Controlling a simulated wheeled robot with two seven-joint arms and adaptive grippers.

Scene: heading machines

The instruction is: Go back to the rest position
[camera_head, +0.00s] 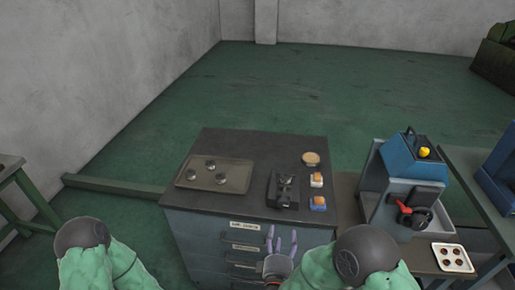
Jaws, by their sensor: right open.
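My right gripper (282,243) is in front of the workbench cabinet's (260,147) drawers. Its fingers point up and away from me, spread apart, with nothing between them. It is below the top's front edge and apart from the objects on it. My right arm, with its dark round joint, comes in from the lower right. My left arm shows at the lower left as a green sleeve and dark joint; my left gripper is out of view.
On the cabinet lie a tray (238,174) with several dark round parts, a black fixture (284,190), a round tan disc (311,158) and small orange-topped blocks (317,180). A blue machine (402,165) stands right, near a white tray (453,257). The floor behind is clear.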

